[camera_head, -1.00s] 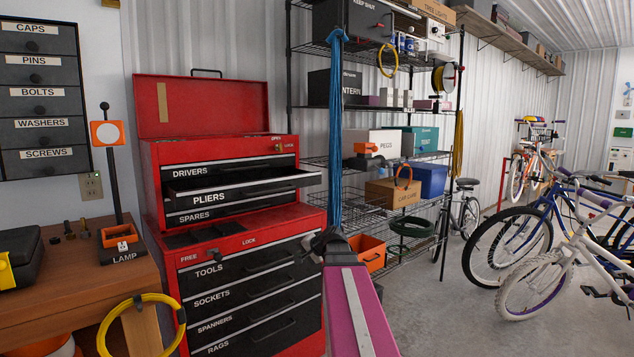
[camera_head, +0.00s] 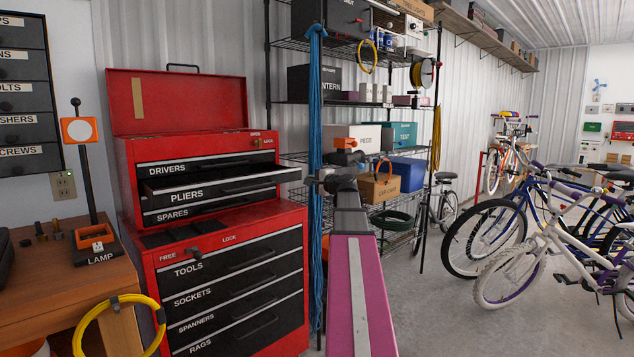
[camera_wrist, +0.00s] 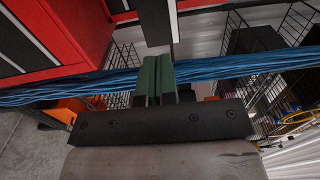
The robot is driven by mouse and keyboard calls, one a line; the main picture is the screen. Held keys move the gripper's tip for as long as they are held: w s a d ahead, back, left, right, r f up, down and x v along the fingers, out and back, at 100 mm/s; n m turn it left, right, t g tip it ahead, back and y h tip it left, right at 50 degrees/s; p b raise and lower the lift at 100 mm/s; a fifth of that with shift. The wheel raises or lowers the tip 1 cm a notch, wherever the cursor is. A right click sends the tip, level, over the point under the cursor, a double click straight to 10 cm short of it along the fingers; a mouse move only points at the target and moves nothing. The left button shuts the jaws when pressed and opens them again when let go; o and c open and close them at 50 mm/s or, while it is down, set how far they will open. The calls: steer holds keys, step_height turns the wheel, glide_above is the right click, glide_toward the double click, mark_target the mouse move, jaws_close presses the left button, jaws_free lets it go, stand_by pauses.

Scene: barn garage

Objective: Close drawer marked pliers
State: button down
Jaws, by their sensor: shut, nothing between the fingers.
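The drawer marked PLIERS (camera_head: 187,196) is pulled out of the upper part of the red tool chest (camera_head: 128,170), between DRIVERS (camera_head: 167,170) and SPARES (camera_head: 172,214), which are shut. My gripper (camera_head: 310,181) is to the right of the drawer, apart from it in the picture, in front of the hanging blue rope. In the wrist view its green fingers (camera_wrist: 157,82) are together and empty, with the blue rope (camera_wrist: 85,88) crossing behind them. Red and black chest parts (camera_wrist: 60,35) show at the upper left there.
The blue rope (camera_head: 316,120) hangs between the chest and the wire shelving (camera_head: 290,103). The chest lid (camera_head: 190,100) stands open.

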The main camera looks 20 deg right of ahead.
mark_target(294, 174)
steer(key=x, duration=0.9)
steer(key=shift+s, duration=0.1)
steer(key=x, duration=1.9)
steer(key=shift+f, duration=0.1)
steer(key=shift+w, duration=0.4)
steer(key=shift+w+a, duration=0.1)
steer(key=shift+w, duration=0.05)
